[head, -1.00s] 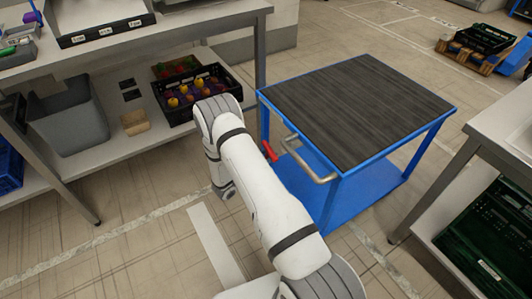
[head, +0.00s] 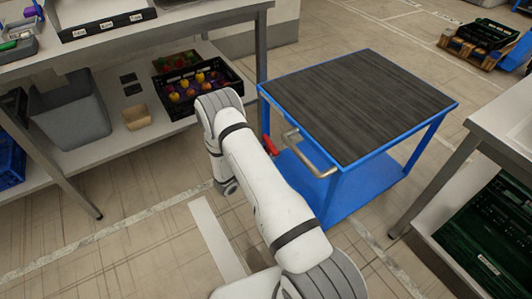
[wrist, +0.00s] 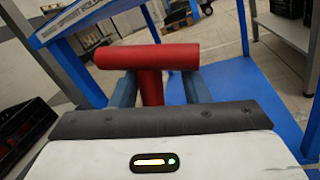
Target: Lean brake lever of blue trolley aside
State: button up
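The blue trolley (head: 325,185) has a dark ribbed top and a metal push handle (head: 310,158) at its near side. Its red brake lever (head: 270,146) shows beside my arm, below the trolley's left corner. In the wrist view the lever is a red T-shape, its crossbar (wrist: 148,56) lying above my fingertips. My gripper (wrist: 160,88) is open, one finger on each side of the red stem. The stem is close to the left finger, with a gap at the right finger. In the head view my arm hides the gripper.
A workbench at left holds a black crate of fruit (head: 195,112) and a grey bin (head: 75,118) on its lower shelf. At right stands another table (head: 508,125) with green crates (head: 485,240) below. Floor in front of the trolley is open.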

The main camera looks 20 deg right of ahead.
jog(key=v, duration=0.7)
jog(key=shift+a+p, duration=0.4)
jog(key=shift+s+f, duration=0.1)
jog(key=shift+s, duration=0.05)
jog(key=s+d+r+m+g+y+p, duration=0.1)
jog(key=s+r+m+g+y+p, duration=0.2)
jog(key=r, duration=0.7)
jog(key=s+d+r+m+g+y+p, duration=0.1)
jog(key=s+d+r+m+g+p, duration=0.2)
jog(key=r, duration=0.7)
jog(key=s+r+m+g+y+p, duration=0.25)
jog(key=s+r+m+g, duration=0.2)
jog(key=r, duration=0.45)
jog(key=s+a+r+m+t+y+p, duration=0.2)
jog(key=s+r, duration=0.3)
jog(key=r, duration=0.3)
jog(key=s+a+r+m+t+y+p, duration=0.2)
jog(key=s+a+r+m+y+p, duration=0.1)
jog(key=s+r+y+p, duration=0.2)
jog(key=s+a+r+m+t+y+p, duration=0.2)
jog(key=s+r, duration=0.3)
jog(key=r, duration=0.5)
jog(key=shift+s+a+r+m+y+p, duration=0.2)
jog(key=shift+a+r+m+y+p, duration=0.15)
jog(key=shift+a+m+y+p, duration=0.45)
